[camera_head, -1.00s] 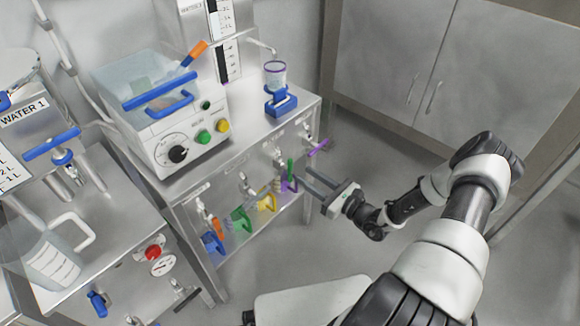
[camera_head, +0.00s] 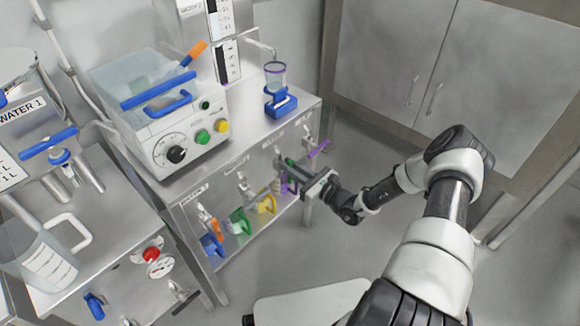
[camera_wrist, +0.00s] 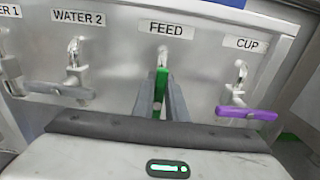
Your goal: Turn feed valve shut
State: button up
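The feed valve is under the FEED label (camera_wrist: 165,29) on the metal panel in the wrist view. Its green handle (camera_wrist: 160,88) points out and down in that view, and its metal stem (camera_wrist: 162,55) shows above. My gripper (camera_wrist: 161,85) has one dark finger on each side of the green handle, close together, with no clear gap seen. It looks shut on the handle. In the head view my gripper (camera_head: 287,174) is at the right part of the bench front, and the fingers hide most of the feed valve.
The WATER 2 valve (camera_wrist: 75,60) with a grey handle is to the left and the CUP valve with a purple handle (camera_wrist: 246,113) to the right. A cup stand (camera_head: 280,100) is on the bench above. Floor to the right is clear.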

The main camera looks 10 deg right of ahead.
jog(key=shift+m, duration=0.3)
grip_shut()
jog(key=shift+w+d+f+m+b, duration=0.25)
jog(key=shift+d+f+m+b, duration=0.2)
jog(key=shift+m, duration=2.4)
jog(key=shift+w+d+f+m+b, duration=0.3)
jog(key=shift+f+m+b, duration=0.2)
jog(key=shift+m, duration=2.4)
jog(key=shift+w+d+f+m+b, duration=0.25)
jog(key=shift+d+f+m+b, duration=0.25)
jog(key=shift+m, duration=2.35)
jog(key=shift+a, duration=0.15)
jog(key=o, duration=0.8)
grip_release()
jog(key=shift+r, duration=0.1)
jog(key=p+v, duration=0.2)
jog(key=v, duration=1.5)
jog(key=shift+s, duration=0.15)
